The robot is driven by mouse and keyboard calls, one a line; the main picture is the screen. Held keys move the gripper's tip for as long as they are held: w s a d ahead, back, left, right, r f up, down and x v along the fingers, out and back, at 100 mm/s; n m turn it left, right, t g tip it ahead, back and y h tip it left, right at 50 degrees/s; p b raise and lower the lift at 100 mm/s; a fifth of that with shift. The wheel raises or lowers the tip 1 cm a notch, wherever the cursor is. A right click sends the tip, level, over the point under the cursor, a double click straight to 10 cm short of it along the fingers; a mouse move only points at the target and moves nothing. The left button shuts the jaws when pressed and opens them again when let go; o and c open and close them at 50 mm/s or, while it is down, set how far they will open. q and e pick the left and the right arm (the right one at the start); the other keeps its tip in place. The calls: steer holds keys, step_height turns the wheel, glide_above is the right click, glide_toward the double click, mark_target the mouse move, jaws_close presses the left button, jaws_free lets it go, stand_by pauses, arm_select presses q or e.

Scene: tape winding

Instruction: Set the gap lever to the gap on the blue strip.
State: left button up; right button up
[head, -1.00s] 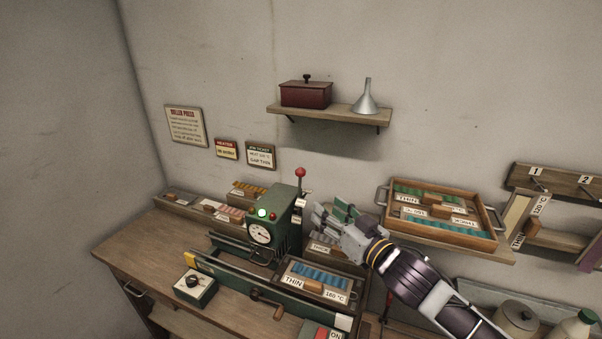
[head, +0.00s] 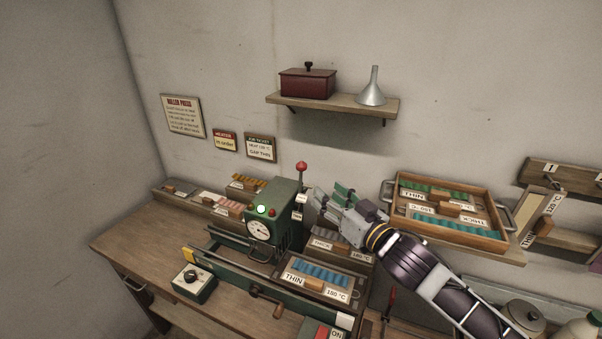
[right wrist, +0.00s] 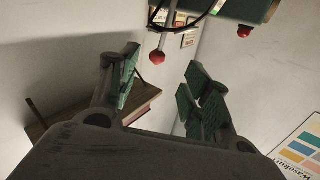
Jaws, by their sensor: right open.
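The gap lever (head: 301,180) is a thin upright rod with a red ball on top, at the right side of the green roller press (head: 268,208). In the right wrist view its red knob (right wrist: 157,56) hangs above the space between the fingers. My right gripper (head: 331,200) is open and empty, just right of the lever and apart from it; its green finger pads (right wrist: 160,85) also show in the wrist view. My left gripper is not in view.
A tray with teal strips (head: 500,234) stands at the right. The job ticket (head: 260,148) on the wall reads GAP THIN. A shelf (head: 335,107) with a red box and funnel is above. A dial box (head: 193,284) sits on the bench.

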mark_target(301, 172)
steer(key=shift+p+x, duration=1.2)
steer(key=shift+x, duration=5.45)
steer(key=shift+a, duration=0.1)
jaws_close()
